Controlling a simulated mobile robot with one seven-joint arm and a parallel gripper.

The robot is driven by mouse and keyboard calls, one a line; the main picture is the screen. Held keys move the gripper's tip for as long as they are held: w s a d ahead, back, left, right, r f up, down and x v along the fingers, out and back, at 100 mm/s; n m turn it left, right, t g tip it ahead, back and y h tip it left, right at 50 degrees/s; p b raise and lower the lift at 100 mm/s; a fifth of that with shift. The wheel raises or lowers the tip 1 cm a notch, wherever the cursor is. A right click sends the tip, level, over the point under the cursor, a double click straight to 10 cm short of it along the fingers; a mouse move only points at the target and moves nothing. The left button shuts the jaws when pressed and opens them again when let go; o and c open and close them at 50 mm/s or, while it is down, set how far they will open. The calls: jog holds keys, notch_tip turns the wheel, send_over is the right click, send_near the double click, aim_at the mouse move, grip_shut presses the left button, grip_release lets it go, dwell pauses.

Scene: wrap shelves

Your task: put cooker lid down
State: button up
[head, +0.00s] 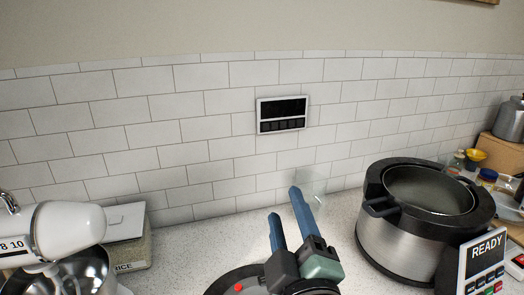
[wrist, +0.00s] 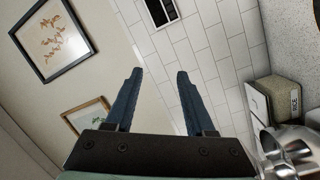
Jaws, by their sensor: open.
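The cooker (head: 400,240) is a steel pot with a black rim at the right of the head view. Its top is open and no lid is on it. A dark round piece with a red spot, which looks like the cooker lid (head: 226,284), shows at the bottom edge, partly hidden behind my gripper and cut off by the frame. It seems to lie on the counter. My gripper (head: 284,204) is open, its two blue fingers pointing up and apart, with nothing between them. The wrist view also shows my gripper (wrist: 158,74) open and empty.
A white stand mixer (head: 68,232) and a rice box (head: 125,240) stand at the left. A READY keypad device (head: 482,262) is at the right front, with small jars and a kettle (head: 509,120) behind. Bare counter (head: 200,240) lies between the rice box and cooker.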

jog(key=s+a+r+m+t, duration=0.1)
jog(key=s+r+m+t, duration=0.2)
jog(key=r, duration=0.6)
jog(key=s+a+r+m+t+h, duration=0.1)
jog(key=s+r+m+t, duration=0.2)
jog(key=r, duration=0.6)
jog(key=s+a+r+m+t+h, duration=0.1)
jog(key=s+r+m+t, duration=0.2)
jog(key=r+m, duration=0.4)
notch_tip(320, 180, up, 3)
jog(key=shift+s+a+f, duration=0.1)
jog(key=shift+s+a, duration=0.15)
jog(key=shift+s, duration=0.45)
